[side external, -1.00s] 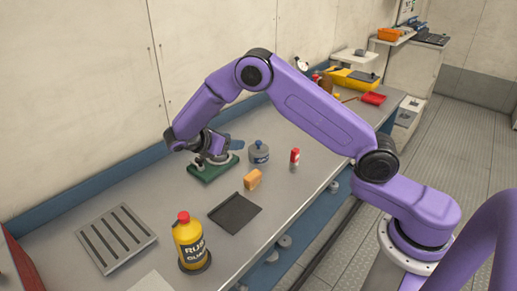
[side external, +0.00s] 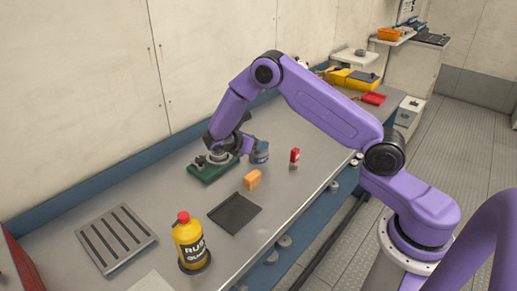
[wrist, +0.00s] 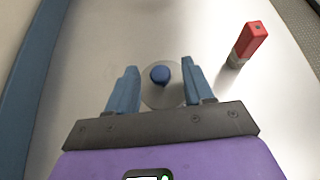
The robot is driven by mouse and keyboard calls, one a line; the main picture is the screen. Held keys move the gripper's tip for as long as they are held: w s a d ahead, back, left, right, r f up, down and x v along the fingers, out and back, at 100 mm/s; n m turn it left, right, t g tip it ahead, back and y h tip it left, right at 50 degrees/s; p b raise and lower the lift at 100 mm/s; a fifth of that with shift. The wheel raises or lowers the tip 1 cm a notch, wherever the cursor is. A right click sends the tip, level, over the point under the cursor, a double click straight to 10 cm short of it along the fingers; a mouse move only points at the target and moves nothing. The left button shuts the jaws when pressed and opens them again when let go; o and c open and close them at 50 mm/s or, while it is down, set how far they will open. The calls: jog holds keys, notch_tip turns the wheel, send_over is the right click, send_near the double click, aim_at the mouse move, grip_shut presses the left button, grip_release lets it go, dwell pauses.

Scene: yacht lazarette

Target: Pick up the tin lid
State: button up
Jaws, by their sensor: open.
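The tin lid (wrist: 155,95) looks like a round grey disc with a blue knob (wrist: 160,74) in the wrist view. It appears to sit on top of a small grey tin (side external: 261,157), which my gripper partly covers in the side view. My gripper (wrist: 159,68) is open, with its two blue fingers on either side of the knob and a gap on each side. In the side view my gripper (side external: 248,145) hangs over the tin from its back left. How far the fingertips are above the lid cannot be told.
A red-topped item (side external: 294,157) stands to the right. A green base with a grey fitting (side external: 213,168) lies close on the left. An orange block (side external: 252,179), a dark flat tray (side external: 235,213) and a yellow bottle (side external: 190,243) are nearer the front. A slotted plate (side external: 115,238) lies at left.

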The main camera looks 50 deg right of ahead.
jog(key=shift+d, duration=0.1)
grip_shut()
dwell(0.3)
